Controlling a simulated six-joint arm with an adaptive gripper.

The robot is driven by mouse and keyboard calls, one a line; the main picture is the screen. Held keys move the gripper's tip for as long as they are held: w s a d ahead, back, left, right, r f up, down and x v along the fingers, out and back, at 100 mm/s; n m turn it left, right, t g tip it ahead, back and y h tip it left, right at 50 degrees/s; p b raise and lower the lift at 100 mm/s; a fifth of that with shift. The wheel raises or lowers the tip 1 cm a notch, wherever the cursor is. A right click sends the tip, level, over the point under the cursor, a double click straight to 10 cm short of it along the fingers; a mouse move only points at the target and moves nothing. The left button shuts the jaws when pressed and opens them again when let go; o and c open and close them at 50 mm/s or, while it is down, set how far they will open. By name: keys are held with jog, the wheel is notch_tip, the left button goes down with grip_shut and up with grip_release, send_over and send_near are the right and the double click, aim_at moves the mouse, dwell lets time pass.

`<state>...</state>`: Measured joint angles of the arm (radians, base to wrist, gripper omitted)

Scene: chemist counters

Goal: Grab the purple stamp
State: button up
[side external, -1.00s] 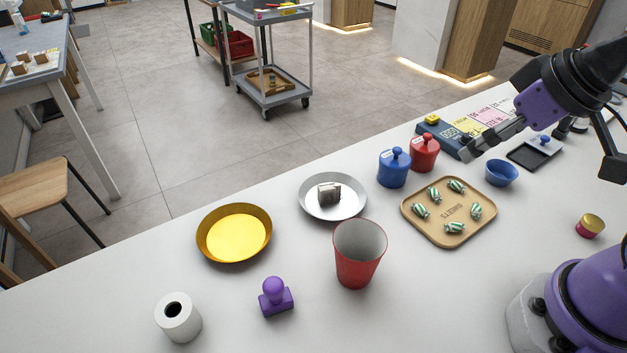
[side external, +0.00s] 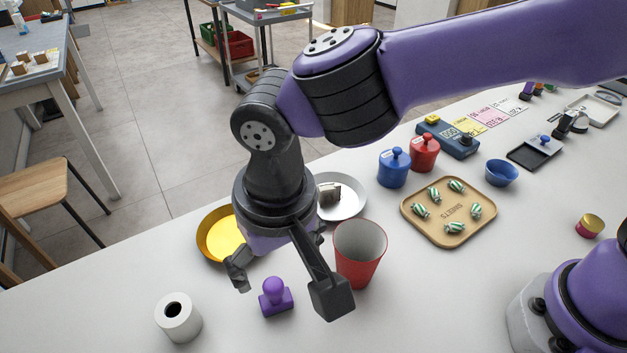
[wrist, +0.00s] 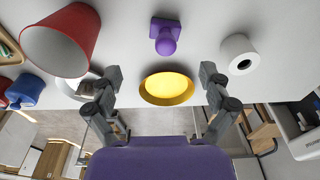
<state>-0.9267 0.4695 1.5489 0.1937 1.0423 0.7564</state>
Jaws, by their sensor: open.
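The purple stamp (side external: 275,296) stands upright on the white counter, between the white roll and the red cup. In the wrist view the stamp (wrist: 165,36) is at the top centre, beyond my fingertips. My gripper (side external: 287,286) is open and empty. In the side view its two fingers hang on either side of the stamp, one towards the yellow bowl and one in front of the red cup. In the wrist view the fingers of my gripper (wrist: 160,76) are wide apart with the yellow bowl showing between them. Nothing is touching the stamp that I can see.
The red cup (side external: 357,258) stands close to my right finger. The white roll (side external: 178,318) is left of the stamp. The yellow bowl (side external: 212,240) and silver plate (side external: 350,200) are partly hidden behind my arm. A sweets tray (side external: 410,215) is further right. The front counter is clear.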

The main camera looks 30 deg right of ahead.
aim_at(274, 284)
jog(key=f, duration=0.3)
jog(key=shift+w+f, duration=0.25)
jog(key=shift+f, duration=0.1)
jog(key=f, duration=0.3)
jog(key=w+f, duration=0.1)
jog(key=f, duration=0.1)
jog(key=shift+a+f, duration=0.1)
jog(key=shift+a, duration=0.2)
jog(key=c, duration=1.2)
